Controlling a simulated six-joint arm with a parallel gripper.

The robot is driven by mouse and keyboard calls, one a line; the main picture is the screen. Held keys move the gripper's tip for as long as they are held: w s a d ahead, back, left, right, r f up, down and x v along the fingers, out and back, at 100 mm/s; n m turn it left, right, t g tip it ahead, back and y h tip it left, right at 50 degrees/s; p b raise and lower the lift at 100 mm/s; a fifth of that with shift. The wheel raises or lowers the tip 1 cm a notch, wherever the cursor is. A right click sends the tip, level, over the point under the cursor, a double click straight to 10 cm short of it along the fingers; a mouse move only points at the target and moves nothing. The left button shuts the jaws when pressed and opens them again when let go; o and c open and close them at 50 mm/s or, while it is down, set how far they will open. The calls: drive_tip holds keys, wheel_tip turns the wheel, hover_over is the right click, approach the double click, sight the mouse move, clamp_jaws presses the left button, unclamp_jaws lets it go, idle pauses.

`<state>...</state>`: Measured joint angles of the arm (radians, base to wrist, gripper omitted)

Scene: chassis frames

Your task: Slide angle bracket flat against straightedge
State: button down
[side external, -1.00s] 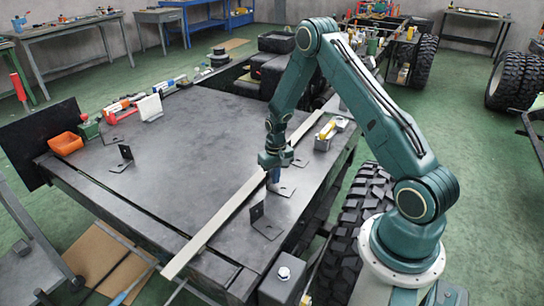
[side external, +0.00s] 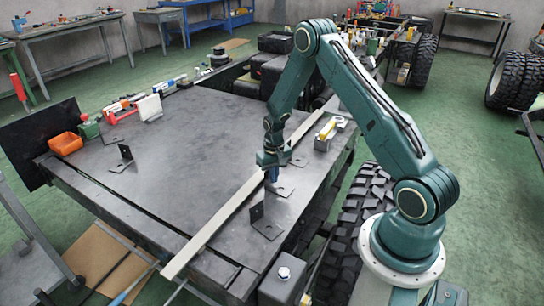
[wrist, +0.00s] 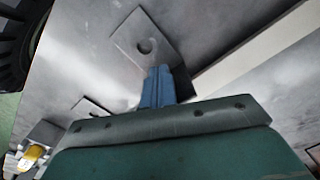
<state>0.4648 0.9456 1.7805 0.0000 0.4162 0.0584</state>
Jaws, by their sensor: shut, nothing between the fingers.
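The straightedge (side external: 215,221) is a long pale bar lying diagonally across the dark table. It also shows in the wrist view (wrist: 255,45). My gripper (side external: 272,180) is low over the table beside the straightedge's right side, its blue fingers closed together.
A further bracket (side external: 122,158) stands on the left. The table left of the straightedge is largely clear.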

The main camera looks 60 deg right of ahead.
drive_tip(key=shift+w, duration=1.05)
idle(1.8)
drive_tip(key=shift+r, duration=0.2)
wheel_tip(320, 180, up, 7)
drive_tip(key=s, duration=0.1)
drive_tip(key=shift+f, duration=0.2)
idle(1.2)
drive_tip(key=shift+r, duration=0.1)
